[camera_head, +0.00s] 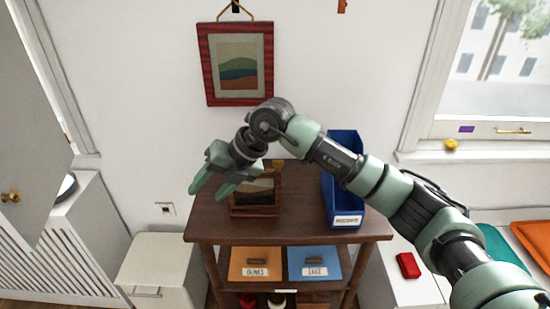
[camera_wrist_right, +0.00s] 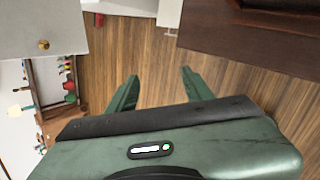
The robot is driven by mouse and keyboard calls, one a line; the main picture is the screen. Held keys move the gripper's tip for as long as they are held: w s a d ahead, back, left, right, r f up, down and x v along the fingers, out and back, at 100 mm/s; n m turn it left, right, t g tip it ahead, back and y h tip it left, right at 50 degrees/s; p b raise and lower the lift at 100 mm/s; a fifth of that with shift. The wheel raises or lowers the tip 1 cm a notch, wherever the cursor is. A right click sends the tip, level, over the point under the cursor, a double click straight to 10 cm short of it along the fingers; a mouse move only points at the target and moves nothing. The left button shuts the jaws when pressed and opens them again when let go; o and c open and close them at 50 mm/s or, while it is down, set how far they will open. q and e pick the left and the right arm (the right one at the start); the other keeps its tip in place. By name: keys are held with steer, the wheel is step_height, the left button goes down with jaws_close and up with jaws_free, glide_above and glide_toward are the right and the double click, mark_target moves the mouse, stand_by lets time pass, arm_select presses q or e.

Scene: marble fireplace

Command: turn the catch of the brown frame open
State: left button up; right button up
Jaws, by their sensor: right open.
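A brown frame (camera_head: 262,211) with a dark picture stands on the top of the dark wooden shelf unit (camera_head: 300,230). My right arm hides its upper left part. A small brass-coloured piece (camera_head: 278,163) shows at its top; I cannot tell whether it is the catch or how it is turned. My right gripper (camera_head: 209,190) is open and empty, in front of and left of the frame. In the right wrist view my gripper (camera_wrist_right: 160,75) has its fingers apart over the wooden floor, with nothing between them. My left gripper is out of view.
A blue bin (camera_head: 343,205) stands right of the frame on the shelf top. A red-framed picture (camera_head: 236,62) hangs on the wall above. A white cabinet (camera_head: 160,262) stands left of the unit. A door (camera_head: 30,150) is at far left.

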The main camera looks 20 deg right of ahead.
steer(key=w+d+r+m+h, duration=0.1)
steer(key=w+d+r+h, duration=0.2)
steer(key=d, duration=0.5)
steer(key=m+t+h, duration=0.2)
steer(key=h, duration=0.3)
glide_toward(278, 161)
steer(key=shift+g, duration=0.3)
steer(key=x, duration=0.4)
steer(key=p+x, duration=0.1)
steer(key=x, duration=0.3)
steer(key=shift+w+f+p, duration=0.25)
steer(key=shift+w+p, duration=0.05)
steer(key=shift+w, duration=0.05)
jaws_close()
